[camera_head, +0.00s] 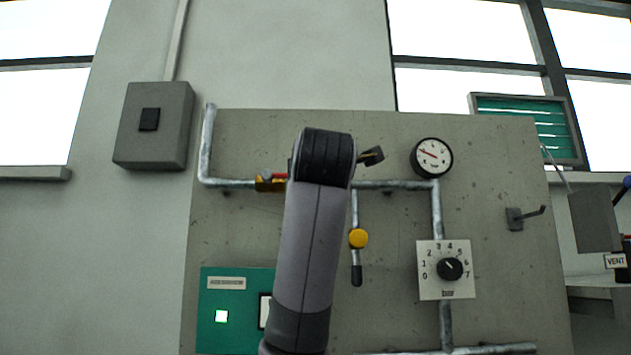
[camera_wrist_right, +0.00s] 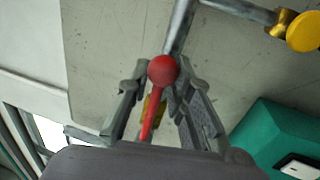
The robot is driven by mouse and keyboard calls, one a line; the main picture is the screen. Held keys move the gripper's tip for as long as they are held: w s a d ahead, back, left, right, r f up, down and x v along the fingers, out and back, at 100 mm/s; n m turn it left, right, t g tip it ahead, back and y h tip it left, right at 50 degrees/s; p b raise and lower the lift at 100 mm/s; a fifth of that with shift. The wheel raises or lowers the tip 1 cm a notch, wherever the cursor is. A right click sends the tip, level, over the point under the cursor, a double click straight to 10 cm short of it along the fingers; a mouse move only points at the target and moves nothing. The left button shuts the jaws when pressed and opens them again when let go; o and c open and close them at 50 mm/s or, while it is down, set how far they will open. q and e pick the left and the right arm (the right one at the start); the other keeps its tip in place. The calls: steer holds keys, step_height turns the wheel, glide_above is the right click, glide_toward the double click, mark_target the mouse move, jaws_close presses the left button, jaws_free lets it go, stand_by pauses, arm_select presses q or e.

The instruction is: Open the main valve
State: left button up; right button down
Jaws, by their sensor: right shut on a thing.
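The main valve has a brass body (camera_head: 268,185) and a red lever (camera_head: 280,175) on the upper horizontal pipe, left of my arm in the head view. My arm hides part of it. In the right wrist view, the red lever (camera_wrist_right: 148,125) ends in a round red knob, with brass behind it. My right gripper (camera_wrist_right: 163,88) is shut on the lever, its fingers on either side. The lever's exact angle to the pipe is hard to tell. My left gripper is not in view.
A smaller valve with a yellow knob (camera_head: 358,238) hangs on a branch pipe. A pressure gauge (camera_head: 432,157), a numbered dial (camera_head: 449,270) and a green box (camera_head: 222,295) with a lit square are on the panel (camera_head: 520,280). A hook (camera_head: 525,216) juts out at right.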

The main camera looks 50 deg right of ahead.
steer(key=shift+r, duration=0.1)
steer(key=c, duration=1.4)
jaws_free()
steer(key=shift+s, duration=0.2)
steer(key=shift+c, duration=0.2)
steer(key=shift+w, duration=0.1)
steer(key=shift+a, duration=0.15)
steer(key=v, duration=1.2)
steer(key=shift+w, duration=0.1)
